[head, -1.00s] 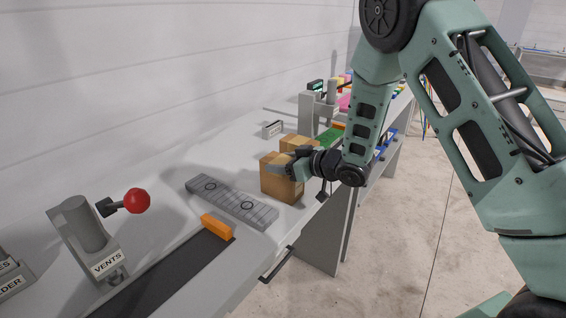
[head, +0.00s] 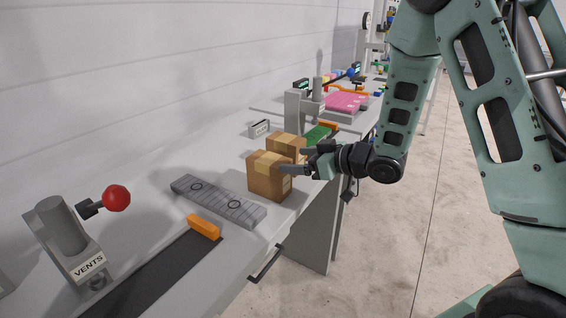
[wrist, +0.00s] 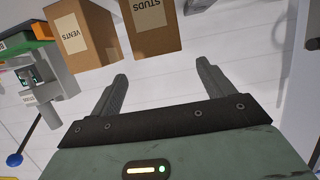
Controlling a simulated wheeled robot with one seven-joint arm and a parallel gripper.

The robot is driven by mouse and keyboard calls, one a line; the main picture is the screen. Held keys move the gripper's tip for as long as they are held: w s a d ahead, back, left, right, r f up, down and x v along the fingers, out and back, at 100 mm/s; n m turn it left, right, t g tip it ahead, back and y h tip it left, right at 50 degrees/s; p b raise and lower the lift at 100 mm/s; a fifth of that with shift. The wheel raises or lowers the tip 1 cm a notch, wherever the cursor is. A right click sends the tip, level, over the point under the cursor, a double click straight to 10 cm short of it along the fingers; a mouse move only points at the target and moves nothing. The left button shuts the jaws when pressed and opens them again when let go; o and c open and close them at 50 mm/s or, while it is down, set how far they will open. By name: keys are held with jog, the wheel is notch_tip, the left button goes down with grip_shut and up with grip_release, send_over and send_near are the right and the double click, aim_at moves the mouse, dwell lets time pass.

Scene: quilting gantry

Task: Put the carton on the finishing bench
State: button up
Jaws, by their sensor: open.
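Two brown cartons stand upright side by side on a light grey bench (head: 150,185). The front carton (head: 270,178) is nearer my gripper. The rear carton (head: 287,145) stands just behind it. In the wrist view one carton (wrist: 152,28) is labelled STUDS and the other (wrist: 80,35) VENTS; the VENTS one lies on the side of the green mat. My gripper (head: 294,161) is open and empty at the right side of the cartons. In the wrist view its fingers (wrist: 161,70) are apart with no carton between them. No bench is labelled as the finishing bench.
A lever stand (head: 68,238) with a red knob and VENTS label is at front left. A grey slatted strip (head: 217,201) and orange block (head: 204,227) lie before the cartons. Open floor lies right.

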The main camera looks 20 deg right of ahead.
jog(key=s+a+g+h, duration=0.4)
jog(key=s+a+h, duration=0.1)
jog(key=s+a, duration=0.3)
jog(key=s+a+g+h, duration=0.1)
jog(key=s+g, duration=0.3)
jog(key=s, duration=0.8)
jog(key=s+a+r+g+h, duration=0.1)
jog(key=s+a+g+h, duration=0.1)
jog(key=s, duration=1)
jog(key=shift+s+a+g, duration=0.3)
jog(key=shift+a+g, duration=0.6)
jog(key=shift+a, duration=0.25)
jog(key=shift+r, duration=0.1)
